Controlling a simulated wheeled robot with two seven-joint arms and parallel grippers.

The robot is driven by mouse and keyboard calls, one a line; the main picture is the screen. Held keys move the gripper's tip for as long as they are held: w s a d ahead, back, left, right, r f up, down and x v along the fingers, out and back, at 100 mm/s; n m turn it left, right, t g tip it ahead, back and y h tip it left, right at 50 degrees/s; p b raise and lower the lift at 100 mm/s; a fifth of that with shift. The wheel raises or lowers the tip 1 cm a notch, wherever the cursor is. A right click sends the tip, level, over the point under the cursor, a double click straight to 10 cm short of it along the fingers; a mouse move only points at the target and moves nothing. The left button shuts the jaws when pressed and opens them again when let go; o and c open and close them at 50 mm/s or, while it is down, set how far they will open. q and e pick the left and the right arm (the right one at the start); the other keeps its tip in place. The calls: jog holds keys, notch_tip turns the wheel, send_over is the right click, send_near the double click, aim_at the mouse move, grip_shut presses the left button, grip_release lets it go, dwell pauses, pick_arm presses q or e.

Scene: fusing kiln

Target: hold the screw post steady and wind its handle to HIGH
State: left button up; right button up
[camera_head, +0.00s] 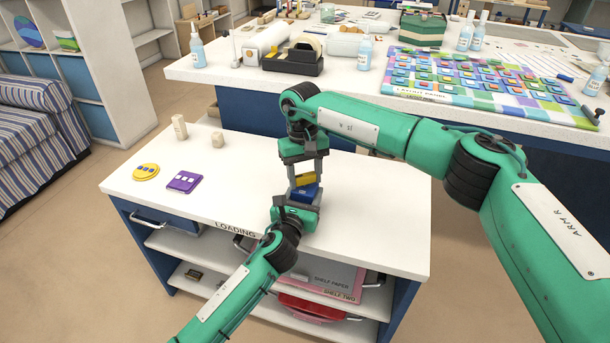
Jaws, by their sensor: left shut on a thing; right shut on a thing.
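The screw post stands near the middle of the white loading table (365,225), mostly hidden by my grippers. Its blue lower part (307,192) shows between the fingers of my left gripper (300,200), which comes in from the front and is shut on it. A yellow piece (306,179), seemingly the handle, sits just above the blue part. My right gripper (306,176) points straight down from above and is shut on this yellow piece. The HIGH mark and the screw thread cannot be made out.
A yellow disc (146,172), a purple tile (184,182) and two pale wooden blocks, one taller (179,127) and one shorter (218,139), stand on the table's left. Its right side is clear. A cluttered workbench (350,88) stands close behind.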

aim_at(306, 176)
jog(key=o, duration=0.9)
jog(key=shift+o, duration=0.2)
jog(key=shift+r, duration=0.1)
jog(key=shift+r, duration=2.45)
jog(key=shift+o, duration=0.2)
jog(key=o, duration=0.5)
jog(key=shift+o, duration=0.2)
notch_tip(306, 176, up, 12)
jog(key=w, duration=0.1)
jog(key=shift+w+a, duration=0.2)
jog(key=shift+a, duration=0.05)
